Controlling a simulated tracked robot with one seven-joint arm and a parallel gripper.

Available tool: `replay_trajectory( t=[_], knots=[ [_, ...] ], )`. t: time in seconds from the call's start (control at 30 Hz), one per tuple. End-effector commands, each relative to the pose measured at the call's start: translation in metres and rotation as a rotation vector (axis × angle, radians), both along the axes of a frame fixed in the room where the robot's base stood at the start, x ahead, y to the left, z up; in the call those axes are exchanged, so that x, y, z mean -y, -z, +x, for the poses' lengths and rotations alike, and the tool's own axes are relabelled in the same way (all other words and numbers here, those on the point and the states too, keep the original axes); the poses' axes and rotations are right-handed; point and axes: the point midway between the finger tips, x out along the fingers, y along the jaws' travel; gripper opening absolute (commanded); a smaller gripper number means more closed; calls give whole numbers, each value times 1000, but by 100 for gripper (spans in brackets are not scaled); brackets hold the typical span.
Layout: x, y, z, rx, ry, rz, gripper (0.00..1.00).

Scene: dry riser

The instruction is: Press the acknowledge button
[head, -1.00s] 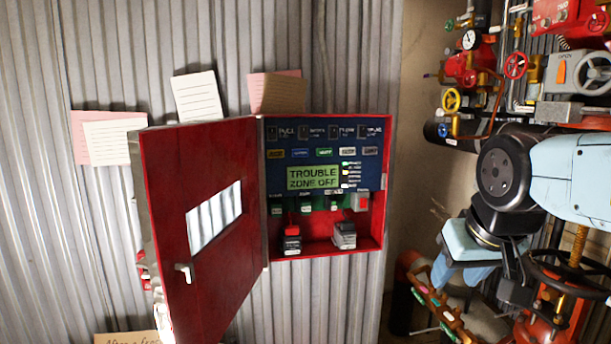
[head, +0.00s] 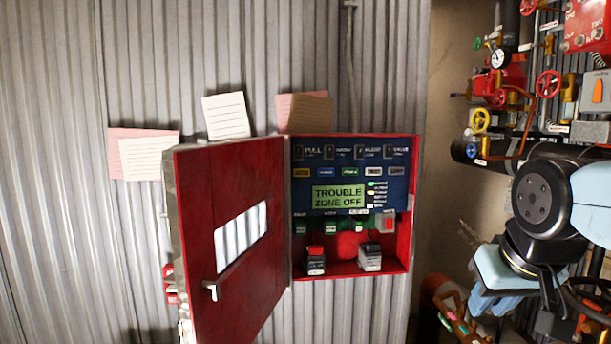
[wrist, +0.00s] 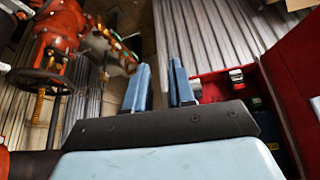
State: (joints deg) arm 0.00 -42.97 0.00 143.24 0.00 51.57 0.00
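The red alarm panel (head: 412,205) hangs open on the corrugated wall in the head view. Its blue face holds a row of coloured buttons (head: 350,172) above a green display (head: 339,197) reading "TROUBLE ZONE OFF". The button labels are too small to read, so I cannot tell which is acknowledge. My gripper (wrist: 160,88) shows in the wrist view with its two blue fingers apart and nothing between them. The panel's red box also shows there (wrist: 212,88), right of the fingers and apart from them. In the head view my arm is at the right, away from the panel.
The red door (head: 235,240) stands swung open to the left, with a handle (head: 212,289). Two stamp-like blocks, one red-topped (head: 315,260) and one grey (head: 370,257), sit in the panel's bottom. Pipes and valves (head: 548,84) crowd the right side. Paper notes (head: 226,116) are around the panel.

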Motion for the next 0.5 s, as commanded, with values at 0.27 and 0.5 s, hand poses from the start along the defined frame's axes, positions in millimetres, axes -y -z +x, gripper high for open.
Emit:
replay_trajectory(
  t=[0.27, 0.5],
  knots=[
    [0, 0, 0, 0, 0, 0, 0],
    [0, 0, 0, 0, 0, 0, 0]
  ],
)
